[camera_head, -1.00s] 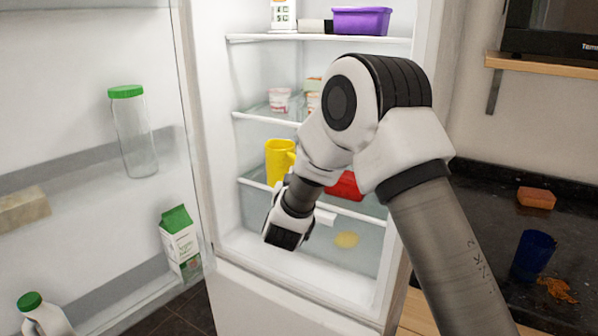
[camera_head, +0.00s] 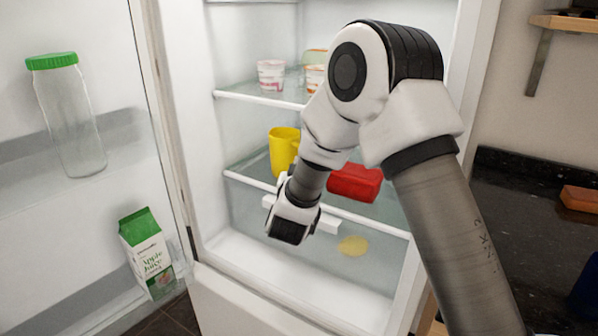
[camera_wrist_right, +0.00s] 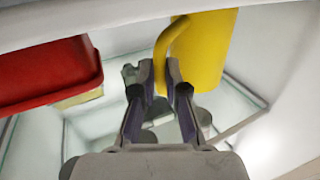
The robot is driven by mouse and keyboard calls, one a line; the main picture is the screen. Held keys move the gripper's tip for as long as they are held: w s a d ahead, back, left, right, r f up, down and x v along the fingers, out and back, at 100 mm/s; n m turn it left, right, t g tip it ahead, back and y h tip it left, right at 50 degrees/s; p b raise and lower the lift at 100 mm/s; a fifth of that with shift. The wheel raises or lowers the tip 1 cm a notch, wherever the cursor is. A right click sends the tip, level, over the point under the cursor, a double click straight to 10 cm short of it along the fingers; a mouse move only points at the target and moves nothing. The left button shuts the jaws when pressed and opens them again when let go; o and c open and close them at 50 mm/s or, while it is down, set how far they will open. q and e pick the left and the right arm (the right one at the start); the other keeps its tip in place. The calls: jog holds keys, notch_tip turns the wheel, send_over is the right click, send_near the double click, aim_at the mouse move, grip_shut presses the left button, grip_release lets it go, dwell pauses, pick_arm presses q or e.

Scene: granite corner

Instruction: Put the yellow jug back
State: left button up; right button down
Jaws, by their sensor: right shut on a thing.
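The yellow jug (camera_head: 282,150) is upright at the left end of a glass shelf inside the open fridge. In the right wrist view the jug (camera_wrist_right: 208,50) fills the upper middle, with its handle hanging between my fingers. My right gripper (camera_wrist_right: 158,75) is shut on the handle. In the head view my right wrist is in front of the shelf and hides the fingers and the jug's lower right side. Whether the jug's base touches the shelf is hard to tell. My left gripper is not in view.
A red container (camera_head: 355,182) is right of the jug on the same shelf. White cups (camera_head: 271,75) stand on the shelf above. A pale yellow patch (camera_head: 352,246) shows below. The open door at left holds a green-lidded jar (camera_head: 70,120) and a juice carton (camera_head: 148,255).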

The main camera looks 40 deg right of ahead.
jog(key=shift+s+r, duration=0.1)
jog(key=shift+s, duration=0.1)
jog(key=c, duration=1.2)
grip_release()
jog(key=shift+w, duration=0.1)
jog(key=v, duration=1.2)
jog(key=shift+a+r, duration=0.1)
